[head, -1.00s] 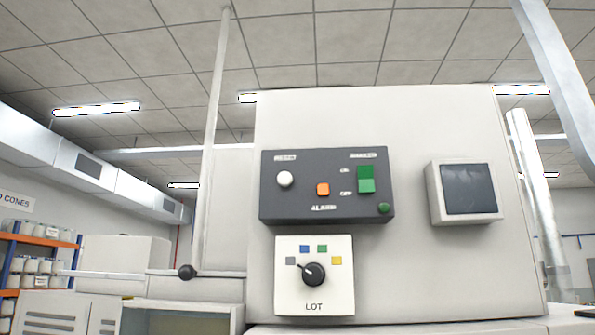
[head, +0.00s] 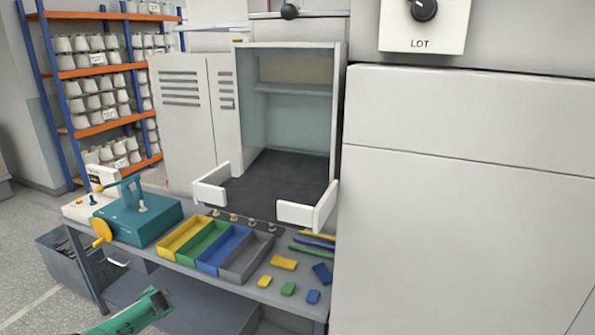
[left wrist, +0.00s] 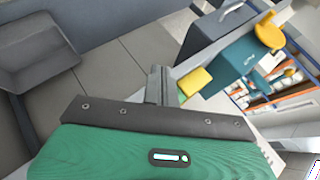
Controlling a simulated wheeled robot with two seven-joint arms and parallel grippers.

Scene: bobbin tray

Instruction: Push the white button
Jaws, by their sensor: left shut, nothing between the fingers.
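The dark panel with the round white button is outside both present views. The lower part of the white selector plate (head: 425,28), marked LOT and bearing a black knob, shows at the top right of the head view. My left gripper (head: 160,299) is at the bottom left of the head view, in front of the table and away from the cabinet. In the left wrist view the fingers of my left gripper (left wrist: 156,86) are together, with nothing between them. My right gripper is not in view.
The table holds a teal machine (head: 137,222) with a yellow crank, a white box (head: 80,211), coloured trays (head: 207,264) and small coloured blocks. An open cabinet (head: 341,110) stands behind. A grey crate (head: 60,262) is on the floor. Shelves (head: 58,120) hold cones.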

